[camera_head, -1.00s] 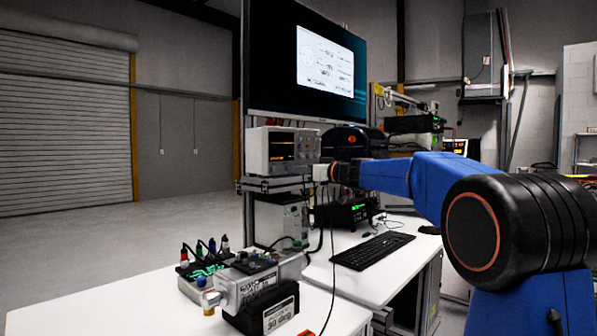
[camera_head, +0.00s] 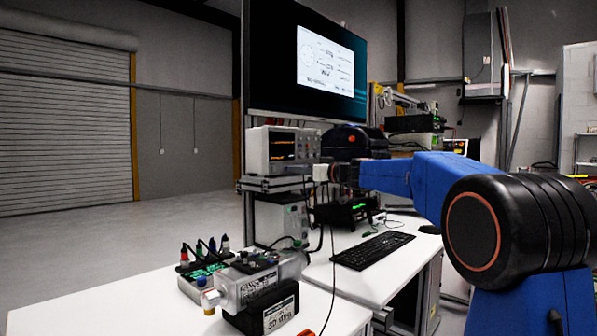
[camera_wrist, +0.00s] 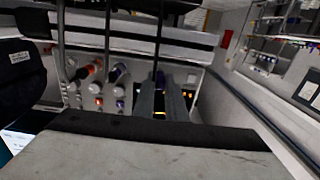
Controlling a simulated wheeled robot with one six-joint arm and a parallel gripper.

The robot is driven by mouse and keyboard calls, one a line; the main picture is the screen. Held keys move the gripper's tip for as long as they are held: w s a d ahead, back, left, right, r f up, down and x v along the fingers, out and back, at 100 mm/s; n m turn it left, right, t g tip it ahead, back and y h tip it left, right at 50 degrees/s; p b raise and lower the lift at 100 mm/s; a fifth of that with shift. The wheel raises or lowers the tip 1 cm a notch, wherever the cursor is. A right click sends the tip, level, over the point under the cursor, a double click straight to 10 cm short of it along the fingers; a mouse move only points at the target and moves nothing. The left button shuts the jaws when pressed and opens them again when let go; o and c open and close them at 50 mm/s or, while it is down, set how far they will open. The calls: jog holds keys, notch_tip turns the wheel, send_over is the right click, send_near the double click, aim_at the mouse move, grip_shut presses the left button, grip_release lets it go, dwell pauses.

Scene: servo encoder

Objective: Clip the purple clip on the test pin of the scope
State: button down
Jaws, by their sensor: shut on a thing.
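The scope (camera_head: 283,150), a light box with a lit orange screen, stands on a shelf below the big monitor. My gripper (camera_head: 312,172) is at the scope's lower right front in the head view, small and hard to make out. In the wrist view my two grey fingers (camera_wrist: 163,102) are close together in front of a panel with knobs and sockets (camera_wrist: 98,90). A thin dark cable hangs below my gripper in the head view. I cannot pick out the test pin.
A keyboard (camera_head: 373,250) lies on the white bench. A board with several coloured clips (camera_head: 200,265) and a metal servo unit (camera_head: 250,287) are on the near table. The large monitor (camera_head: 305,60) stands above the scope. A dark device (camera_head: 345,213) is under the shelf.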

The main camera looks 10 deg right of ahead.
jog(key=shift+w, duration=0.1)
dwell(0.3)
jog(key=c, duration=1.7)
grip_release()
jog(key=shift+v, duration=3.5)
